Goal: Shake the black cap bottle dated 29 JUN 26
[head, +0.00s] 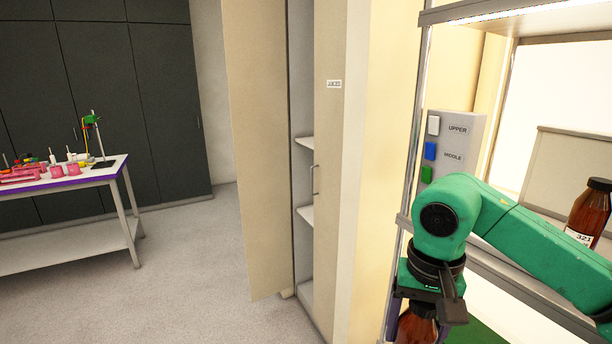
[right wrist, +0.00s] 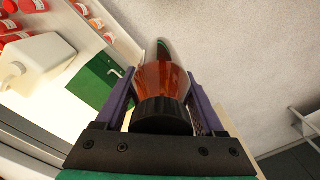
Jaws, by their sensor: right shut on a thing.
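A brown bottle with a black cap (right wrist: 161,115) is between the two purple fingers of my right gripper (right wrist: 162,95) in the right wrist view. The fingers are shut on it. The bottle's amber body (right wrist: 163,76) shows beyond the cap; no date is readable. In the head view the right gripper (head: 425,312) hangs below my green arm at the lower right, with the held brown bottle (head: 417,328) partly cut off by the bottom edge. My left gripper is not in view.
Another brown bottle (head: 588,214), labelled with digits like 321, stands on the shelf (head: 512,272) at the right. A switch panel (head: 452,140) reads UPPER and MIDDLE. A tall cabinet (head: 330,200) has an open door (head: 255,150). A lab table (head: 70,185) stands far left. The floor between is clear.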

